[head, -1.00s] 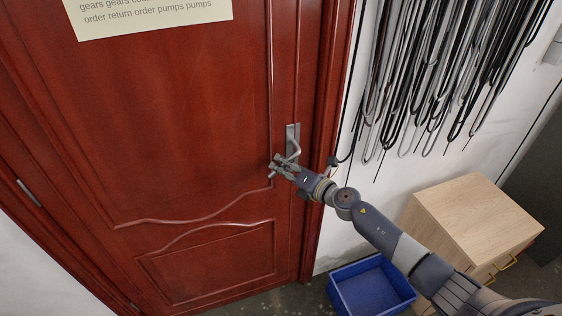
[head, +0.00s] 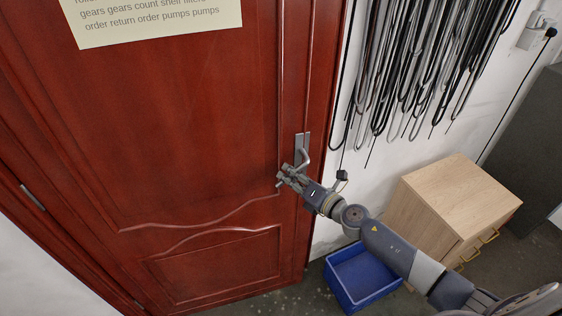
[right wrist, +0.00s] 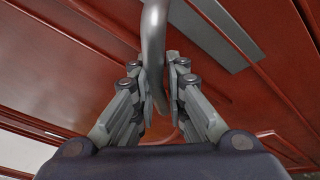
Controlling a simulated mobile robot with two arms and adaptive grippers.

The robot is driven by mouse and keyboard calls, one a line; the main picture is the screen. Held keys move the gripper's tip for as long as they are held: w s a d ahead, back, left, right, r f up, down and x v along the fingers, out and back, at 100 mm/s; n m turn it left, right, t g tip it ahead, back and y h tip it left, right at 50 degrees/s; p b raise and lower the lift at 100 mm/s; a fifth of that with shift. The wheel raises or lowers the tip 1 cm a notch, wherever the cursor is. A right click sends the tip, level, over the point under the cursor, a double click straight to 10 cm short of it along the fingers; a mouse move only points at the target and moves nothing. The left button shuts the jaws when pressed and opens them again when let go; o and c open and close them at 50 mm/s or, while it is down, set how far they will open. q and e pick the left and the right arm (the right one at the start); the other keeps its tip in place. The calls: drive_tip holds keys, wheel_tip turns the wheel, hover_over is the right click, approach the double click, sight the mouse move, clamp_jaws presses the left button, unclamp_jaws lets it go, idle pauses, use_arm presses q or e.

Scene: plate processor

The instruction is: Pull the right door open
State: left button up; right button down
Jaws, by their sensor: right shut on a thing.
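The red wooden door (head: 190,130) fills the left and middle of the head view, with a paper sign (head: 150,20) at its top. Its metal handle (head: 304,158) sits on a narrow plate near the right edge. My right gripper (head: 284,177) is at the handle, shut on its lever. In the right wrist view the grey lever (right wrist: 154,50) runs down between the two fingers (right wrist: 165,85). My left gripper is not in view.
A blue bin (head: 362,278) stands on the floor right of the door. Dark cables (head: 425,65) hang on the white wall.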

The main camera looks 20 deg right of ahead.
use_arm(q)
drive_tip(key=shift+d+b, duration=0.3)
use_arm(e)
drive_tip(key=s+a+m+h, duration=0.1)
drive_tip(key=s+a+h, duration=0.1)
drive_tip(key=s, duration=0.8)
drive_tip(key=s+a+m+h, duration=0.2)
drive_tip(key=s+a, duration=0.2)
drive_tip(key=s, duration=0.7)
drive_tip(key=shift+m+t+h, duration=0.3)
drive_tip(key=shift+t+h, duration=0.1)
drive_tip(key=shift+w, duration=0.1)
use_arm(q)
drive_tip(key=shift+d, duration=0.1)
use_arm(e)
drive_tip(key=c, duration=1.6)
unclamp_jaws()
drive_tip(key=shift+w, duration=0.1)
drive_tip(key=s, duration=0.4)
drive_tip(key=s+r, duration=0.1)
drive_tip(key=s, duration=0.7)
drive_tip(key=shift+d+r, duration=0.3)
